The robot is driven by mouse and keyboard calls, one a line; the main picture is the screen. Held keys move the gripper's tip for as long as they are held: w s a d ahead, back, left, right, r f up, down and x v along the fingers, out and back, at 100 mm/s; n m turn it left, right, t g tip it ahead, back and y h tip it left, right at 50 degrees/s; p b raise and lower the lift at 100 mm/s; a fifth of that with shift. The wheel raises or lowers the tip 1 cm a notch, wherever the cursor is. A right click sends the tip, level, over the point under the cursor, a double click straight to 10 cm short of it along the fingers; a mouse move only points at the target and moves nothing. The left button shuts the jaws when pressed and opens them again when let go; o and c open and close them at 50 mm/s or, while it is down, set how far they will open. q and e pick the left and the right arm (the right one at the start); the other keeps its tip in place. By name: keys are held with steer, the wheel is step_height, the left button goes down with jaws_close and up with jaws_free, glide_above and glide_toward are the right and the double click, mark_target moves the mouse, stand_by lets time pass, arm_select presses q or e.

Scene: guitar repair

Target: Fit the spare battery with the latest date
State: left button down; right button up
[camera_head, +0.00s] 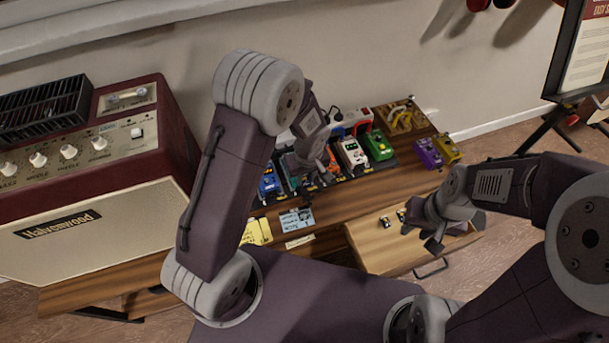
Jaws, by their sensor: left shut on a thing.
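The open wooden drawer (372,250) holds small dark items (386,222) that look like batteries; any dates on them are too small to read. My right gripper (422,228) is over the drawer, its fingers apart, and it partly hides the inside. My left gripper (318,170) is low over the row of pedals on the pedalboard. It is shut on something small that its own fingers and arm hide. A white pedal (352,152) and a green pedal (379,145) stand just right of it. A blue pedal (268,184) stands to its left.
A maroon amplifier (95,215) fills the left side. Yellow notes (257,231) and a blue card (297,219) lie on the bench front. Purple (428,153) and yellow pedals (447,149) stand at the right end, near a cable tray (403,117). A sign stand is far right.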

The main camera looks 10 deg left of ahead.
arm_select(q)
steer(key=b, duration=0.3)
glide_above(305, 193)
step_height(305, 193, down, 5)
steer(key=shift+r, duration=0.15)
steer(key=shift+f+b, duration=0.35)
steer(key=shift+b, duration=0.25)
steer(key=shift+f+b, duration=0.45)
steer(key=shift+b, duration=0.15)
stand_by(0.5)
steer(key=c, duration=0.7)
jaws_free()
step_height(305, 193, up, 8)
steer(key=p, duration=0.7)
steer(key=shift+r, duration=0.1)
